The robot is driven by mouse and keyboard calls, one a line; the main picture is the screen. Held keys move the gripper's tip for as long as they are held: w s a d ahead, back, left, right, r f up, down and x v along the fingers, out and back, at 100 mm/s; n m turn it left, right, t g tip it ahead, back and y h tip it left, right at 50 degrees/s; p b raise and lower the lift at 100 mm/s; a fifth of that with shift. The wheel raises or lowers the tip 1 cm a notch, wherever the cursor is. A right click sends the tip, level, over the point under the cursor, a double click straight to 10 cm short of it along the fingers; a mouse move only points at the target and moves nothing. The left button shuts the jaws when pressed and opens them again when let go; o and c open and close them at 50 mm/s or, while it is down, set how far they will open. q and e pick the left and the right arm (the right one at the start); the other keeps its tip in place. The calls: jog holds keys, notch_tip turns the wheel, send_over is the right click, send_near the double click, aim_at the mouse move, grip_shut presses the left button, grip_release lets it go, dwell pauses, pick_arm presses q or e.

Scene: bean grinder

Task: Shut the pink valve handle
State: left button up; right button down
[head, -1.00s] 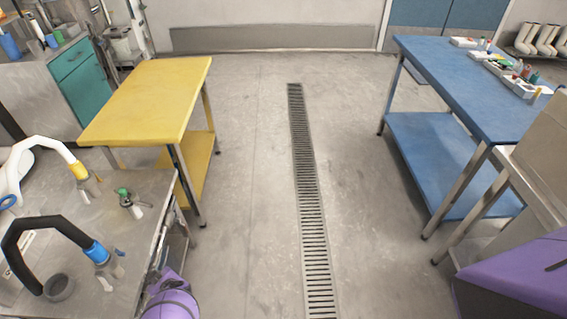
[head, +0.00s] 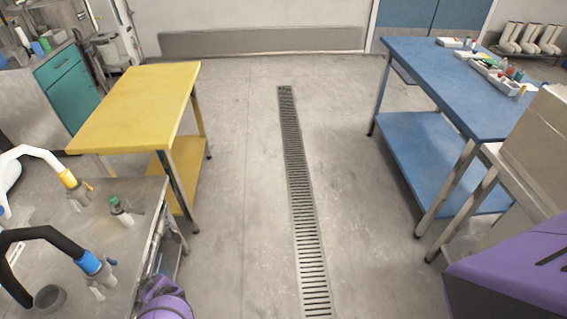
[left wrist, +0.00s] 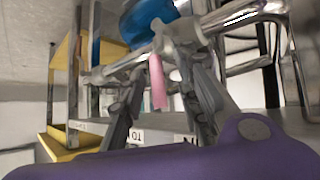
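The pink valve handle (left wrist: 158,82) hangs below a grey metal valve body (left wrist: 178,36) on a horizontal metal pipe (left wrist: 228,18) in the left wrist view. My left gripper (left wrist: 166,85) is around it, with its grey fingers apart on either side. The handle looks closer to the left finger; I cannot tell whether they touch. The handle does not show in the head view, nor does my left gripper; only my purple left arm shows at the bottom edge. My right gripper is out of view.
A metal table (head: 130,245) with curved white and black hoses stands at left. A yellow table (head: 140,105) is behind it, and a blue table (head: 445,85) is at right. The floor around the drain grate (head: 300,200) is clear. A blue round object (left wrist: 148,20) is near the valve.

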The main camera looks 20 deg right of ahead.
pick_arm(q)
jog(key=s+d+r, duration=0.2)
jog(key=s+d, duration=0.5)
jog(key=s, duration=0.5)
jog(key=shift+d, duration=0.2)
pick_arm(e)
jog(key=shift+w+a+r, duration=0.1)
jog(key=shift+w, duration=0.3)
